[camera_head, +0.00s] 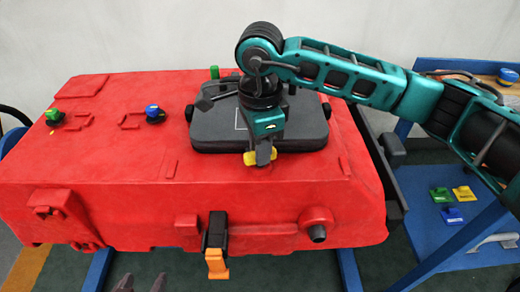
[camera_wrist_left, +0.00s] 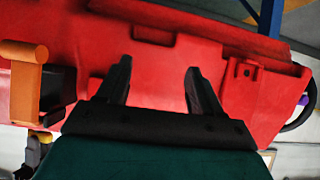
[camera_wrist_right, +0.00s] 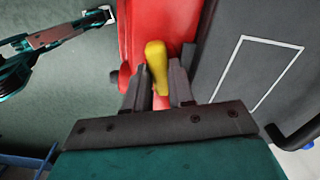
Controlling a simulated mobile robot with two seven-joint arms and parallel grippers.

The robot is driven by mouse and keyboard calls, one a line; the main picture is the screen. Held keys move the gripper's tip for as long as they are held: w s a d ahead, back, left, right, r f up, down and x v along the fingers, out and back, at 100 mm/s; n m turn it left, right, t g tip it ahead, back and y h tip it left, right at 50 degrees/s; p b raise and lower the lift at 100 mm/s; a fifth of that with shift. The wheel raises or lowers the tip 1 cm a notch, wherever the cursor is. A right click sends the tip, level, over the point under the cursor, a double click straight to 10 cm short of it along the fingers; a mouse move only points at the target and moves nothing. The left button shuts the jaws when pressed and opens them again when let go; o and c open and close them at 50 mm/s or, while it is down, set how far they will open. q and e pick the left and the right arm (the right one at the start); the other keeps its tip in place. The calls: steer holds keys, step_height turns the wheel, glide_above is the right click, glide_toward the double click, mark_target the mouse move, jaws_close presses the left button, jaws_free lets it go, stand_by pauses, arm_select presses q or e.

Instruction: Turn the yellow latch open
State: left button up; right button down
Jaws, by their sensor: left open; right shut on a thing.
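The yellow latch (camera_head: 250,158) sits at the front edge of the dark grey lid (camera_head: 210,140) on the red tank (camera_head: 130,190). My right gripper (camera_head: 263,148) reaches down over the lid and is shut on the yellow latch. In the right wrist view the latch (camera_wrist_right: 156,58) shows as a rounded yellow handle between the two fingers (camera_wrist_right: 160,85), its lower part hidden by them. My left gripper (camera_head: 140,283) is open and empty in front of the tank, with only its fingertips at the bottom edge. The left wrist view shows its spread fingers (camera_wrist_left: 155,85) facing the red tank front.
An orange latch (camera_head: 217,265) hangs on the tank front. A blue table (camera_head: 410,200) with coloured blocks stands at right.

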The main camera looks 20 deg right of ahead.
steer(key=shift+m+b, duration=0.3)
steer(key=shift+m, duration=0.7)
arm_select(q)
steer(key=shift+w+d+f, duration=0.1)
steer(key=shift+w+d, duration=0.15)
steer(key=shift+d, duration=0.05)
arm_select(e)
steer(key=shift+m, duration=0.6)
steer(key=c, duration=1)
jaws_free()
steer(key=shift+o, duration=0.2)
